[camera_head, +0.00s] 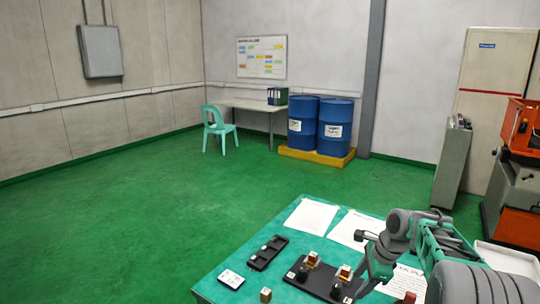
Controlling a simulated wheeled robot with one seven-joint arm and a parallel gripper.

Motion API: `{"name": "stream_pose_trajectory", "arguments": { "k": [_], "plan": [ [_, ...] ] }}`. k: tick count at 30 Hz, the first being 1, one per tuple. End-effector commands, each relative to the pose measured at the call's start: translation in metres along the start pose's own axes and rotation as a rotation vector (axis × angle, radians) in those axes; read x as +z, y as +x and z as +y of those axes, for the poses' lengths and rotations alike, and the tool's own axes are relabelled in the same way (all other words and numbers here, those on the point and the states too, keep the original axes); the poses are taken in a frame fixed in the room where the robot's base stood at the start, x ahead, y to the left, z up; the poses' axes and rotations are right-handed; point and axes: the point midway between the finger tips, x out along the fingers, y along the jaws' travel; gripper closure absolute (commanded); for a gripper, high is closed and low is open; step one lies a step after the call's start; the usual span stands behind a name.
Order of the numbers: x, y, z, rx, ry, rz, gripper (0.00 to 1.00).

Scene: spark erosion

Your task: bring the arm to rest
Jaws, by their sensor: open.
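My arm comes in from the lower right and folds over the right part of the teal work table (222,266). My gripper (370,287) is low over the table, just right of a black holder (297,271) that carries two small copper-and-metal pieces (311,260), (344,273). Its jaws are open, and I see nothing held between them. The fingertips are small and partly confused with the arm behind, so I cannot tell how close they are to the holder.
On the table are a black slotted tray (267,253), a white case (231,279), a small brass-coloured block (266,294) and papers (307,217). A red-orange machine (520,130) stands right. Blue drums (336,125) stand far back. Green floor (130,215) is open at left.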

Motion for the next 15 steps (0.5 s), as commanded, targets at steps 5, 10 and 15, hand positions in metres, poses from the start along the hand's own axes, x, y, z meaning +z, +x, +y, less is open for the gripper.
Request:
{"name": "stream_pose_trajectory", "arguments": {
  "k": [5, 10, 15],
  "plan": [
    [0.041, -0.031, 0.031, -0.015, -0.319, 0.05, 0.48],
    [0.082, -0.062, 0.091, -0.014, -0.781, 0.129, 0.48],
    [0.1, -0.078, 0.182, 0.028, -1.367, 0.231, 0.48]
  ]
}}
